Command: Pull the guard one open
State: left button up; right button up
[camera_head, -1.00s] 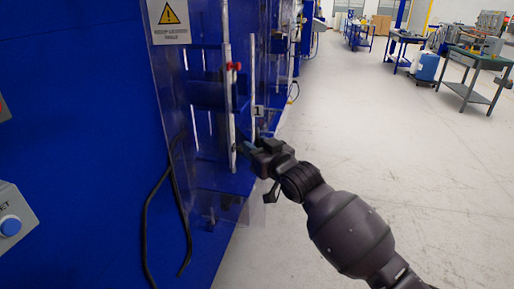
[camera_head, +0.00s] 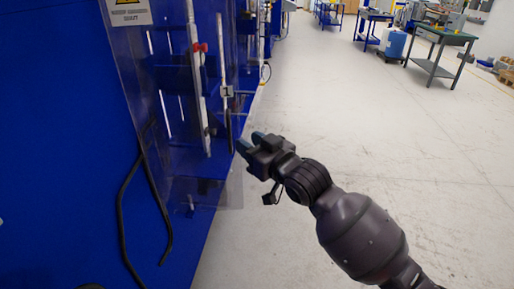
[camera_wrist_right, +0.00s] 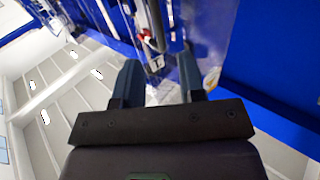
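Guard one is a clear panel (camera_head: 182,205) on the front of the blue machine, at the left of the head view. A small plate marked 1 (camera_head: 227,91) is on it, with a dark upright handle (camera_head: 229,130) below. My right gripper (camera_head: 245,143) is just right of the handle, apparently apart from it. In the right wrist view its two fingers (camera_wrist_right: 159,82) are spread, with nothing between them. The plate (camera_wrist_right: 155,64) shows beyond the fingertips. How far the guard stands open is hard to tell. My left gripper is out of view.
A black cable (camera_head: 126,205) hangs on the blue machine's side, under a warning sign (camera_head: 130,12). The grey floor (camera_head: 350,120) to the right is open. A green-topped table (camera_head: 441,37) and a blue drum (camera_head: 394,45) stand far off.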

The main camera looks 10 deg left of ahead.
jog(key=shift+v, duration=1)
jog(key=w+d+r+t+h, duration=0.1)
jog(key=w+d+t, duration=0.1)
jog(key=d+t, duration=0.35)
jog(key=s+d+f+m+h, duration=0.3)
jog(key=d+f+m+h, duration=0.3)
jog(key=d+f, duration=0.9)
jog(key=s+d+f+m+g+h, duration=0.1)
jog(key=s+d+f+g+h, duration=0.1)
jog(key=s+d+f, duration=0.7)
jog(key=s+d+f+m+g+h, duration=0.2)
jog(key=s+d+f+h, duration=0.3)
jog(key=s+d+f, duration=0.4)
jog(key=s+f, duration=0.1)
jog(key=s, duration=0.4)
jog(key=shift+d+m+h, duration=0.15)
jog(key=shift+m+h, duration=0.15)
